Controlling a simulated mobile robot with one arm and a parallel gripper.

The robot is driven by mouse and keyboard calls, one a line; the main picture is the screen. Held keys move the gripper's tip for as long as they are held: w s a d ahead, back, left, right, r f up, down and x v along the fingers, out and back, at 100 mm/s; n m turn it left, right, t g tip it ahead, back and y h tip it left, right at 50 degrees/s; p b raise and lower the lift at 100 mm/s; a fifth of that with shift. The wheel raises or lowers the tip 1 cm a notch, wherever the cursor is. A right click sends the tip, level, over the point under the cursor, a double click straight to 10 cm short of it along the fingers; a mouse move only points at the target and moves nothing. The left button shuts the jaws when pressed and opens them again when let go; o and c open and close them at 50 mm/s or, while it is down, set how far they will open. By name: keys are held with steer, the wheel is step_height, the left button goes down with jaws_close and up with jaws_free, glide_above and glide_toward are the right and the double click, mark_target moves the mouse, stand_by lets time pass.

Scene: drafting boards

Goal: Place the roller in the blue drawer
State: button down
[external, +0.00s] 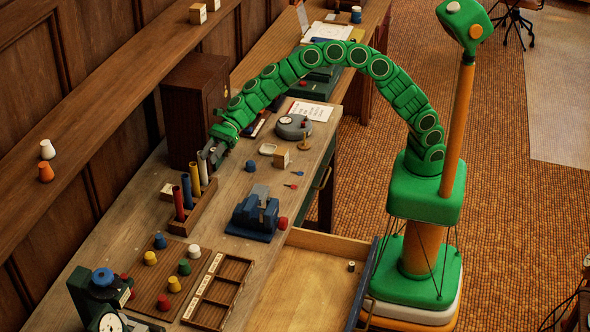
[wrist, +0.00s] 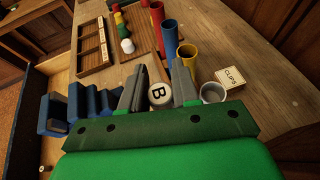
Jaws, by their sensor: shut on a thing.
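My gripper (external: 211,154) is at the far end of the rack of tubes, low over the bench. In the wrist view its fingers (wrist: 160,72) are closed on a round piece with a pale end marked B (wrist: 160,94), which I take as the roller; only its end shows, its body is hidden. The blue drawer (external: 300,283), with a dark blue front (external: 361,292) and bare wooden floor, is pulled open at the bench's near side. It also shows at the left of the wrist view (wrist: 57,70). A small dark piece with a pale top (external: 351,266) stands inside it.
Red (external: 179,204), blue (external: 187,190) and yellow (external: 195,178) tubes stand beside my gripper. A blue bench device (external: 255,214) lies between gripper and drawer. A brown cabinet (external: 195,108) stands behind. Most of the drawer floor is free.

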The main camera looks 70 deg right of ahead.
steer(key=g, duration=0.1)
glide_above(214, 226)
step_height(214, 226, down, 9)
steer(key=shift+f+n, duration=0.4)
steer(key=shift+f, duration=0.15)
steer(key=shift+d+f, duration=0.1)
steer(key=shift+f, duration=3.4)
steer(key=c, duration=0.8)
jaws_free()
steer(key=shift+f, duration=0.1)
steer(key=v, duration=1.1)
steer(key=shift+w, duration=0.15)
steer(key=shift+s+d+r, duration=0.2)
steer(key=shift+d+r, duration=0.1)
steer(key=shift+d, duration=0.1)
